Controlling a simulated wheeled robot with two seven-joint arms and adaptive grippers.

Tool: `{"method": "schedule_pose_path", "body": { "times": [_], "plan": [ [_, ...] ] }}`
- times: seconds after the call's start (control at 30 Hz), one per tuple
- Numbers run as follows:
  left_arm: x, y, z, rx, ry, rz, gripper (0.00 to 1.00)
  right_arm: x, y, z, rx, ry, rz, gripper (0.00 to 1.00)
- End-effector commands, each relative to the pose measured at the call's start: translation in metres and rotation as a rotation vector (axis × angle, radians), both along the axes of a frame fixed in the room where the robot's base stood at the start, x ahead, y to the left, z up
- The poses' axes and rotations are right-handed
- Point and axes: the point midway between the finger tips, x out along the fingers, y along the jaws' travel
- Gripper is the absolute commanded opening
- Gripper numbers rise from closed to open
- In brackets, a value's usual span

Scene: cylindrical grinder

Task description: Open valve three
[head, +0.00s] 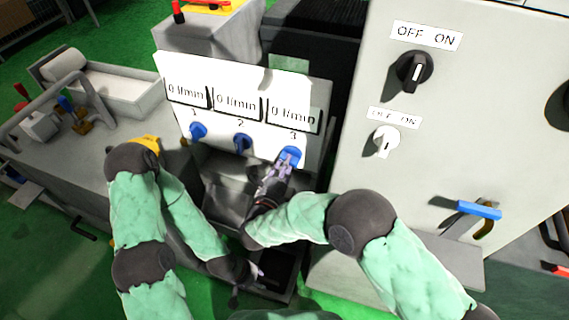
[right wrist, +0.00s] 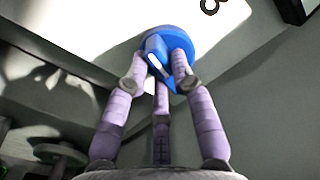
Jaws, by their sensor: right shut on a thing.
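Valve three is a blue round knob (head: 290,155) under the number 3 on the white panel (head: 235,135). My right gripper (head: 279,168) is at this knob. In the right wrist view its purple fingers (right wrist: 160,72) are shut on the raised grip of the blue knob (right wrist: 168,45), and they hide part of it. The display above the knob reads 0 l/min. My left gripper (head: 258,276) is low, near the bottom middle of the head view, away from the panel. Its fingers are small and dark there.
Blue valve one (head: 198,131) and valve two (head: 243,142) sit to the left on the same panel, under displays at 0 l/min. A grey cabinet (head: 460,120) with a black switch (head: 413,71), a white switch (head: 384,140) and a blue handle (head: 479,210) stands on the right.

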Motion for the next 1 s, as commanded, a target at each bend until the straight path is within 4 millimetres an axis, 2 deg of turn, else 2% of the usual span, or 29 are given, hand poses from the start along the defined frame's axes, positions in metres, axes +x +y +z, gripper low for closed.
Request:
{"method": "schedule_pose_path", "body": {
  "times": [1.0],
  "plan": [
    [0.0,0.0,0.038,0.0,0.0,0.0,0.4,-0.002,-0.005,-0.004,-0.921,0.301,0.002,0.0]
  ]
}}
